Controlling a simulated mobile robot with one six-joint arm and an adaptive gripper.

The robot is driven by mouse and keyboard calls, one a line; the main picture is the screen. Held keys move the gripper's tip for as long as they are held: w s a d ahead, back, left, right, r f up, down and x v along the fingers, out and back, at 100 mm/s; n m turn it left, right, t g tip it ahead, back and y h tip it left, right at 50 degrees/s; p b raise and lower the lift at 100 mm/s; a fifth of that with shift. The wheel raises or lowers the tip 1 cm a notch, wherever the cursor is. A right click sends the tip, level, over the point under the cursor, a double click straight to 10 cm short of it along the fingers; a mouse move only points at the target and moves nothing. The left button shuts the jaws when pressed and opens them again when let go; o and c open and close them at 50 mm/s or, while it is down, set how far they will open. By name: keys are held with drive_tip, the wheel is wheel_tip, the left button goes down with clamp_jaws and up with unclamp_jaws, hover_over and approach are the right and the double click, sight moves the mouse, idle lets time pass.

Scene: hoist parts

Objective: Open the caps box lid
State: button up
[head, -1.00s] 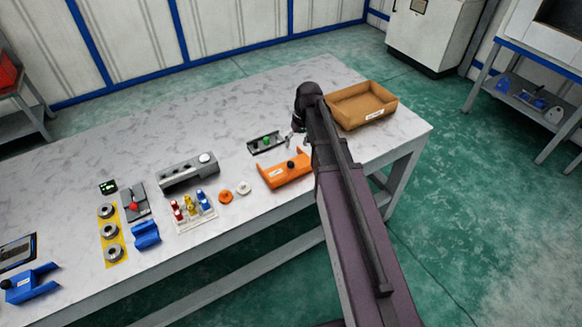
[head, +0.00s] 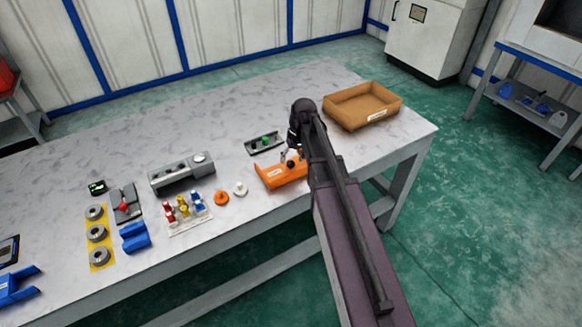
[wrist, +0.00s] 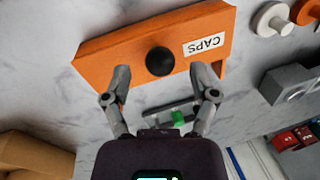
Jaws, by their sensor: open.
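The caps box is orange with a flat lid (wrist: 120,50), a black round knob (wrist: 160,61) and a white CAPS label (wrist: 204,44). The lid looks closed. In the head view the box (head: 275,177) sits near the front edge of the table, partly hidden by my arm. My gripper (wrist: 161,85) is open and empty. In the wrist view its two fingertips overlap the box's edge, one on each side below the knob. The knob lies just beyond the gap between them. I cannot tell whether the fingers touch the box.
A dark tray with a green piece (head: 265,143) lies behind the box. A brown open bin (head: 362,105) stands to the right. Orange (head: 221,198) and white (head: 240,188) round caps and a rack of coloured pieces (head: 186,209) are to the left. The table's back is clear.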

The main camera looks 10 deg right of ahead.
drive_tip(key=shift+a+f+b, duration=0.15)
drive_tip(key=shift+f+b, duration=0.45)
drive_tip(key=shift+f, duration=0.25)
